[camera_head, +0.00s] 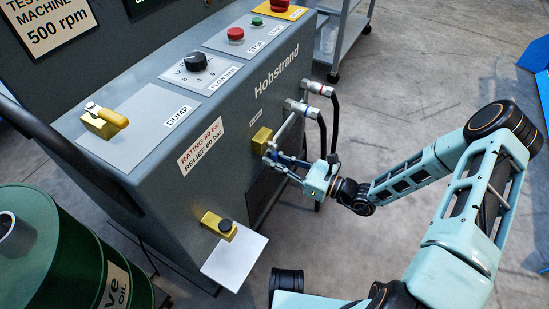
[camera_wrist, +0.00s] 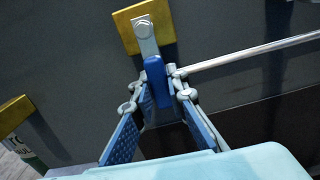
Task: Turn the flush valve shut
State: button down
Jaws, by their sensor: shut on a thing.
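The flush valve's yellow body (camera_head: 261,140) is on the front face of the grey machine; it also shows in the wrist view (camera_wrist: 126,36). A silver lever (camera_wrist: 144,32) with a blue grip (camera_wrist: 157,80) runs from it toward my gripper, downward in the wrist view. My gripper (camera_head: 272,158) is at the valve in the head view. In the wrist view its fingers (camera_wrist: 157,88) are shut on the blue grip, one on each side. The fingers hide part of the grip. The small label above the valve is too small to read.
A silver rod (camera_wrist: 250,53) runs close to the right finger. Black hoses (camera_head: 335,125) hang from fittings beside the valve. A lower yellow valve (camera_head: 218,225) has a white plate (camera_head: 236,262) below it. Open floor lies to the right.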

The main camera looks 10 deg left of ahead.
jog(key=m+p, duration=0.1)
jog(key=s+m+p, duration=0.1)
jog(key=m+p, duration=0.1)
jog(key=s+r+m+p, duration=0.1)
jog(key=shift+s+a+m, duration=0.15)
jog(key=shift+a+m, duration=0.15)
jog(key=shift+a, duration=0.05)
jog(key=m+p, duration=0.1)
jog(key=s+r+m+p, duration=0.1)
jog(key=m, duration=0.1)
jog(key=m+p, duration=0.1)
jog(key=shift+s+a+r+p, duration=0.15)
jog(key=shift+s+a+p, duration=0.15)
jog(key=shift+s+p, duration=0.1)
jog(key=m+p, duration=0.1)
jog(key=r+m+p, duration=0.1)
jog(key=m, duration=0.1)
jog(key=s+r+m, duration=0.1)
jog(key=shift+s+a+m+p, duration=0.1)
jog(key=shift+a+m+p, duration=0.1)
jog(key=shift+m+p, duration=0.2)
jog(key=shift+s+r+m+p, duration=0.1)
jog(key=shift+r+m+p, duration=0.35)
jog(key=shift+m, duration=0.55)
jog(key=shift+s+r+m+p, duration=0.1)
jog(key=shift+r+m+p, duration=0.35)
jog(key=shift+m, duration=0.55)
jog(key=c, duration=1.9)
grip_release()
jog(key=shift+w, duration=0.1)
